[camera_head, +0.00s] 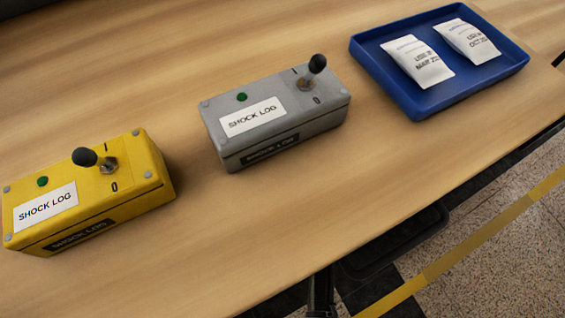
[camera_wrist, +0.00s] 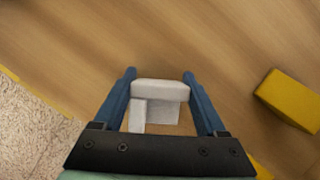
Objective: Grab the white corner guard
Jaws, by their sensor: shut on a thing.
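The white corner guard (camera_wrist: 162,92) shows in the wrist view, an L-shaped white piece between the two blue fingers of my gripper (camera_wrist: 160,82). The fingers are shut on it, one on each side of its upper part. Its lower left leg points back toward the dark gripper body. Wooden table surface shows behind and around it; I cannot tell how far the guard is above the table. Neither the guard nor my gripper shows in the head view.
A yellow shock log box (camera_head: 88,193) and a grey one (camera_head: 275,115) stand on the wooden table (camera_head: 270,230). A blue tray (camera_head: 440,95) with two white packets (camera_head: 418,62) is at the far right. A yellow block (camera_wrist: 290,98) is right of my gripper.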

